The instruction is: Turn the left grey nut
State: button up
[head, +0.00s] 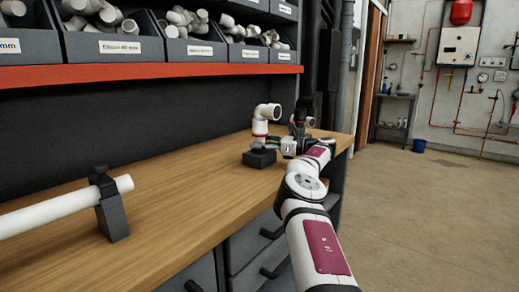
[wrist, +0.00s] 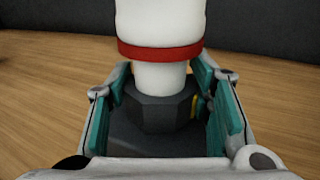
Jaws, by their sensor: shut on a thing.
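The left grey nut (wrist: 160,108) is dark and faceted. It sits around the bottom of a white upright pipe with a red band (wrist: 160,53), above a dark block (head: 259,159). In the head view the pipe ends in a white elbow (head: 267,112). My gripper (head: 272,146) reaches in from the right, low beside this fitting. In the wrist view my gripper (wrist: 163,105) has its teal pads on either side of the nut, shut on it. The nut's far side is hidden.
A second fitting (head: 300,118) stands just behind my gripper, partly hidden. A white pipe (head: 60,212) rests in a dark clamp (head: 112,212) at the bench's left. The bench middle (head: 190,175) is clear.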

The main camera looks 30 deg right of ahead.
dwell(0.5)
jog(key=o, duration=1.2)
jog(key=v, duration=1.1)
jog(key=shift+s+d, duration=0.2)
jog(key=shift+d, duration=0.2)
